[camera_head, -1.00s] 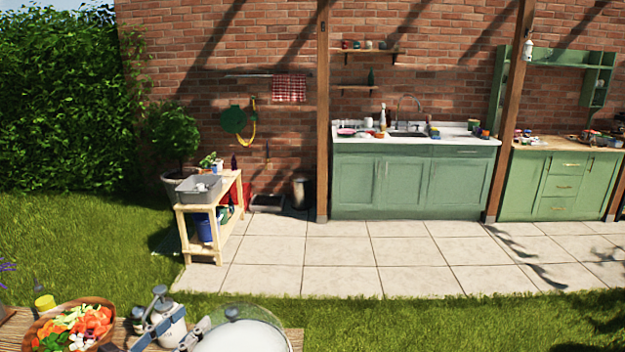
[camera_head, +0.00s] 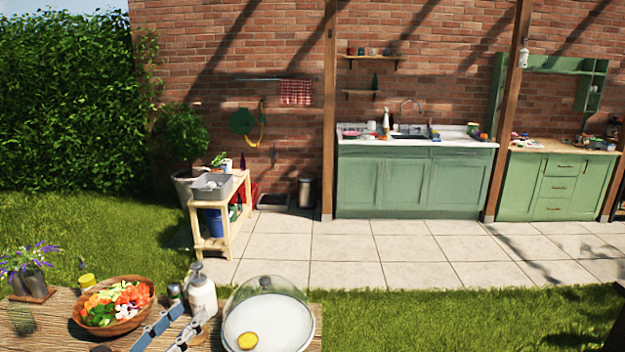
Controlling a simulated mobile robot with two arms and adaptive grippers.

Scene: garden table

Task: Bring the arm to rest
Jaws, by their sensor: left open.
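I cannot tell how high the gripper is above the table. My right gripper is not in view.
A yellow round piece (camera_head: 247,341) shows at the dome's front. Beyond lie grass, paving, a wooden trolley (camera_head: 226,238) and green cabinets (camera_head: 412,182).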

